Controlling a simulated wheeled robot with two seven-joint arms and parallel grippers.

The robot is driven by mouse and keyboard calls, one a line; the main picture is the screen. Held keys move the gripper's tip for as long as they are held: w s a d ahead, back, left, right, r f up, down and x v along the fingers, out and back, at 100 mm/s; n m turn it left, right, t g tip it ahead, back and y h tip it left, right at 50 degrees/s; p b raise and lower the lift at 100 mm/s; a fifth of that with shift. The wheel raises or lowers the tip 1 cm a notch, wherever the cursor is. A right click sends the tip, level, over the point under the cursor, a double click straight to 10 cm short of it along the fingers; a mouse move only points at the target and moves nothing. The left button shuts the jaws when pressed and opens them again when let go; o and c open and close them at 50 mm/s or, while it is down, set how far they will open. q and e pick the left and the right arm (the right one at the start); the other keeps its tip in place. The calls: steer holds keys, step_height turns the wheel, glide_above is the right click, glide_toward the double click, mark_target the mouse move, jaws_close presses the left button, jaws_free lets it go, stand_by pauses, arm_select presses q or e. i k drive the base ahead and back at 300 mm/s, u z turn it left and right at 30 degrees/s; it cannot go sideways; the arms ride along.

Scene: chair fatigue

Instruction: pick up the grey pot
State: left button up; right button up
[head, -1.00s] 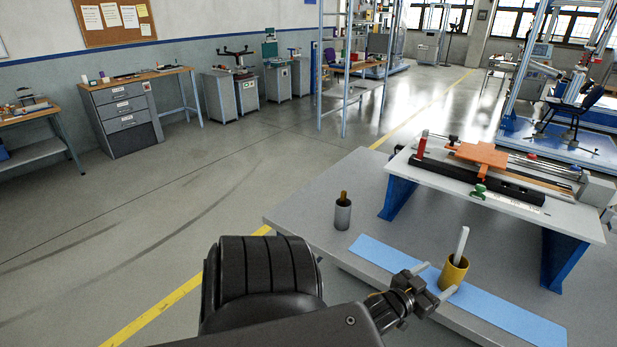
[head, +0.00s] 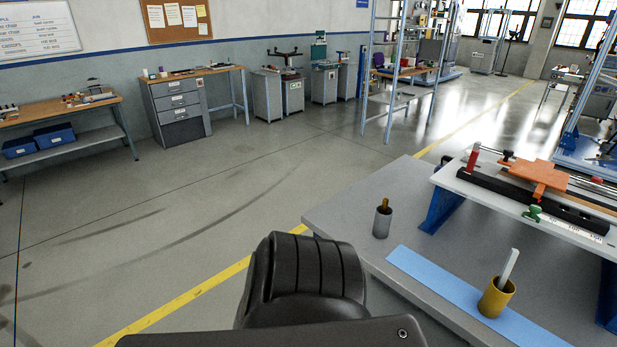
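The grey pot (head: 382,224) stands upright on the grey table (head: 345,205), left of the blue strip. A brown stick-like piece pokes up from its top. A yellow pot (head: 495,298) with a pale upright bar in it stands on the blue strip (head: 440,280). A dark arm link of mine fills the bottom centre, in front of the table's near left part. Neither gripper shows in the head view now.
A raised white bench with blue legs (head: 437,212) carries an orange plate (head: 535,176) and rails at the right. Open floor lies to the left. A blue-grey shelf frame (head: 400,75) and workbenches stand farther back.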

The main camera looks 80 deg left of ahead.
mark_target(382, 224)
steer(key=u, duration=2.15)
steer(key=k, duration=1.25)
steer(key=z, duration=0.9)
steer(key=i, duration=0.6)
steer(key=z, duration=0.7)
steer(key=i, duration=0.8)
steer(key=u, duration=0.75)
steer(key=i, duration=0.45)
steer(key=u, duration=0.5)
